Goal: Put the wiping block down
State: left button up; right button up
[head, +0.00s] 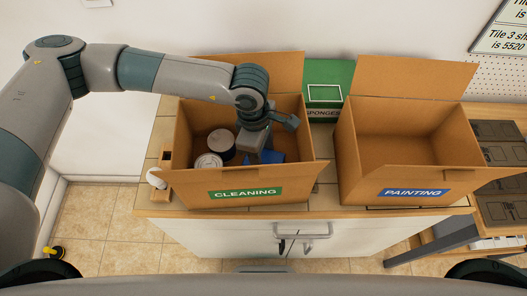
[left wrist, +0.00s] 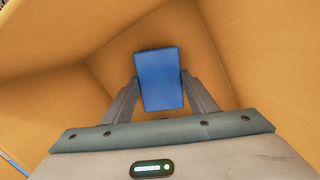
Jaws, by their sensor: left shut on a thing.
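The blue wiping block (left wrist: 158,78) is between the two fingers of my left gripper (left wrist: 160,95) in the left wrist view, and the fingers are shut on it. In the head view the block (head: 272,157) shows low inside the cardboard box labelled CLEANING (head: 185,135). My left gripper (head: 258,157) reaches down into that box from above, and its fingertips are partly hidden. I cannot tell whether the block touches the box floor. My right gripper is not in view.
Two cans (head: 208,161) stand in the left part of the CLEANING box. An empty box labelled PAINTING (head: 375,183) stands to the right. A green SPONGES box (head: 328,75) is behind, between them. A white and wooden object (head: 157,182) sits at the counter's left edge.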

pick_arm(q)
jog(key=shift+f, duration=0.15)
jog(key=shift+f, duration=0.15)
jog(key=o, duration=1.1)
jog(key=shift+c, duration=0.2)
